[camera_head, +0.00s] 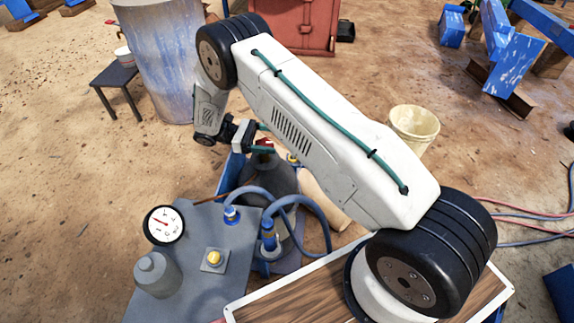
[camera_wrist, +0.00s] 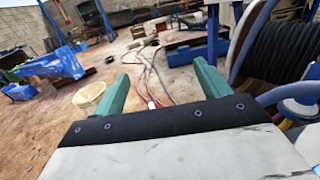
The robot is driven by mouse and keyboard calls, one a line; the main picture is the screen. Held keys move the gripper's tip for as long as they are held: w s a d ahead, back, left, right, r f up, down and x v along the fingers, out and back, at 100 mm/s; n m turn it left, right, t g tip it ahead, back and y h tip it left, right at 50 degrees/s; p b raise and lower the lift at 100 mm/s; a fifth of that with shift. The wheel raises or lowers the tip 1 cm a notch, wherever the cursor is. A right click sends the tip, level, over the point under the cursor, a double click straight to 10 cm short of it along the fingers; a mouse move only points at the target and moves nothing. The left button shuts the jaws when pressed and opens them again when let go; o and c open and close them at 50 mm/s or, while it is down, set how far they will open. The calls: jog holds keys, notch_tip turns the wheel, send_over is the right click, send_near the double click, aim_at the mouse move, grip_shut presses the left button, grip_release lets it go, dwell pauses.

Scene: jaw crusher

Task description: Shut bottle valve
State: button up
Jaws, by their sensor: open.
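A grey gas bottle (camera_head: 270,178) stands just past the grey bench, its lower part hidden by blue hoses. A small red part that looks like its valve (camera_head: 264,144) shows at its top, partly covered by my arm. My gripper (camera_wrist: 160,88) is open in the wrist view, with its two teal fingers wide apart and nothing gripped. In the head view my gripper is beside the bottle top, mostly hidden behind my arm link. I cannot tell whether it touches the valve. The valve is not clearly visible in the wrist view.
A grey bench (camera_head: 195,290) carries a pressure gauge (camera_head: 164,225) and a yellow button (camera_head: 214,258). Blue hoses (camera_head: 315,215) loop beside the bottle. A cream bucket (camera_head: 414,128) and a blue-grey drum (camera_head: 160,60) stand on sandy ground. A black ribbed coil (camera_wrist: 280,50) is close at the wrist view's right.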

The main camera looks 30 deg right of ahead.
jog(key=s+r, duration=0.1)
jog(key=s, duration=1.3)
jog(key=shift+s+a, duration=0.15)
jog(key=shift+s, duration=0.25)
